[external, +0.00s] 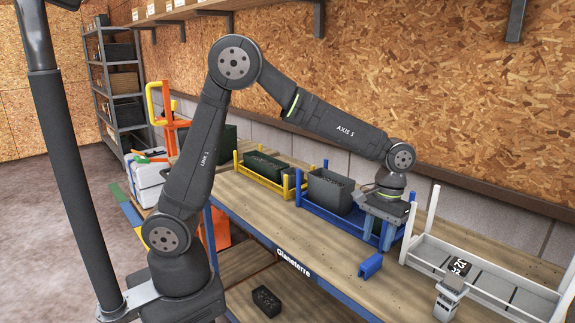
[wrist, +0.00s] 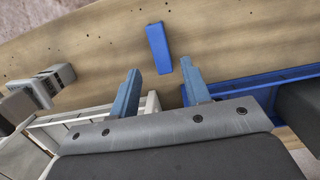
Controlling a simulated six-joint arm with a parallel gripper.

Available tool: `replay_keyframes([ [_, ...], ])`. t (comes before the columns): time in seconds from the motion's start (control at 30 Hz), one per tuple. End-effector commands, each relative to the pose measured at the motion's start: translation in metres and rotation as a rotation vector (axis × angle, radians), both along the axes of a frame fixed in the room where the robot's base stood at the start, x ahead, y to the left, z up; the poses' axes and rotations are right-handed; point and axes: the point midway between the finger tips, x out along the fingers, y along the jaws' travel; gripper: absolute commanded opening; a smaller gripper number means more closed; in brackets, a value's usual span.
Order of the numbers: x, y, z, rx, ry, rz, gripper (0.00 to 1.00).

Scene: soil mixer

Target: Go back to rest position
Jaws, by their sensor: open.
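My gripper (external: 379,232) hangs pointing down over the workbench, at the right end of the blue rack and left of the white rack. Its two blue-grey fingers are apart with nothing between them, as the wrist view (wrist: 158,92) also shows. My arm is stretched out to the right across the bench. A small blue block (external: 370,266) lies on the bench top just in front of the gripper. It also shows in the wrist view (wrist: 159,48), beyond the fingertips and apart from them.
The blue rack (external: 330,216) holds a dark grey bin (external: 330,189). A yellow rack (external: 262,178) with a green bin stands farther left. The white rack (external: 484,274) is at right, with a grey device (external: 450,291) at its front. The bench front is mostly clear.

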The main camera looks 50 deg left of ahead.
Motion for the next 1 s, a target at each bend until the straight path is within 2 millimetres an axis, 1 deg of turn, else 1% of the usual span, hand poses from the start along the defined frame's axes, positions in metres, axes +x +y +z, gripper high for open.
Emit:
replay_keyframes([
  [0.03,-0.002,0.000,-0.012,0.003,0.003,0.000,0.43],
  [0.1,-0.005,0.000,-0.026,0.003,0.003,0.000,0.43],
  [0.4,-0.013,0.001,-0.083,0.003,0.003,0.000,0.43],
  [0.43,-0.011,0.000,-0.072,-0.002,-0.003,-0.001,0.43],
  [0.5,-0.011,-0.001,-0.060,-0.002,-0.003,-0.001,0.43],
  [0.6,-0.011,0.000,-0.049,-0.002,-0.002,-0.001,0.43],
  [0.8,-0.012,0.000,-0.039,0.000,0.001,-0.001,0.43],
  [1.0,-0.012,0.000,-0.038,0.000,0.001,-0.001,0.43],
])
